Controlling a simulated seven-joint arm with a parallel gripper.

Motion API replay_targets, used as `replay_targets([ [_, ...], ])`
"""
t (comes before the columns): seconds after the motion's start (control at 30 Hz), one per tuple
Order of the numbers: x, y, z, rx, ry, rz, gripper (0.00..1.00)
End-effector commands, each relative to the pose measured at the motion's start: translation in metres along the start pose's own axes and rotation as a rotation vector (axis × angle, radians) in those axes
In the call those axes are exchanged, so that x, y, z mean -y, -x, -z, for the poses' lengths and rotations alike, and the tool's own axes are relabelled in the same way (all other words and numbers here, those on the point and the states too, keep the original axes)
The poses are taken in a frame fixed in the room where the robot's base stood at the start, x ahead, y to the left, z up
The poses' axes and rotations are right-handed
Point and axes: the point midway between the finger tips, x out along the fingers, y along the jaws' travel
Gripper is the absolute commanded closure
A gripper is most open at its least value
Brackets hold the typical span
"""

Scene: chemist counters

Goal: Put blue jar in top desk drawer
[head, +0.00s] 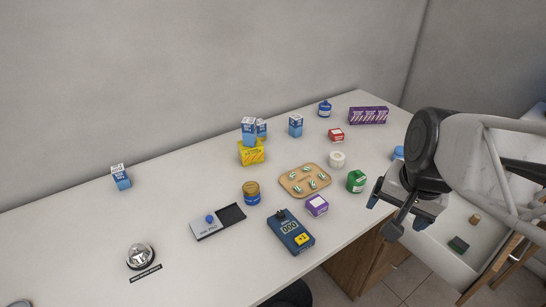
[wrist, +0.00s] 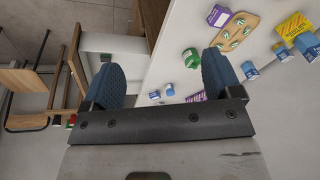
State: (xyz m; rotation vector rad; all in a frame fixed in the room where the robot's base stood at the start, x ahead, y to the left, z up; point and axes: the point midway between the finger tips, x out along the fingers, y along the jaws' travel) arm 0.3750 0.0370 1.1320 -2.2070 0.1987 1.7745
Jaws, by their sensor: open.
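A blue jar with a gold lid (head: 251,193) stands upright on the white counter (head: 190,268), near its middle. A blue bottle-like container (head: 325,108) stands at the back right. Another blue object (head: 398,154) is partly hidden behind my arm. My gripper (head: 402,208) is open and empty, beyond the counter's right front edge and apart from the jar. In the wrist view its two blue fingers (wrist: 162,68) are spread apart. What looks like an open white drawer (head: 432,246) is below and right of my gripper, partly hidden; a small dark green item (head: 458,244) lies there.
A yellow box (head: 251,152), a wooden tray (head: 305,181), a purple box (head: 317,206), a green jar (head: 356,181) and a card terminal (head: 291,232) stand near the gold-lidded jar. A bell (head: 140,256) is at left. Wooden furniture (head: 520,235) is at far right.

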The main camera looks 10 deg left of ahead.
Motion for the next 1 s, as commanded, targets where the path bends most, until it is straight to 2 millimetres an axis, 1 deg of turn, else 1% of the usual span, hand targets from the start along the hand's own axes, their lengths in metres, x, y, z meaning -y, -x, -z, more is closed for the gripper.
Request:
replay_targets([
  [0.03, 0.013, -0.007, 0.008, 0.012, -0.054, 0.013, 0.16],
  [0.2, 0.057, -0.030, 0.031, 0.045, -0.276, 0.059, 0.16],
  [0.37, 0.100, -0.054, 0.048, 0.086, -0.490, 0.091, 0.16],
  [0.5, 0.138, -0.079, 0.060, 0.126, -0.681, 0.108, 0.16],
  [0.7, 0.194, -0.118, 0.070, 0.189, -0.955, 0.114, 0.16],
  [0.87, 0.239, -0.153, 0.072, 0.239, -1.178, 0.104, 0.16],
  [1.0, 0.277, -0.185, 0.069, 0.280, -1.368, 0.085, 0.16],
])
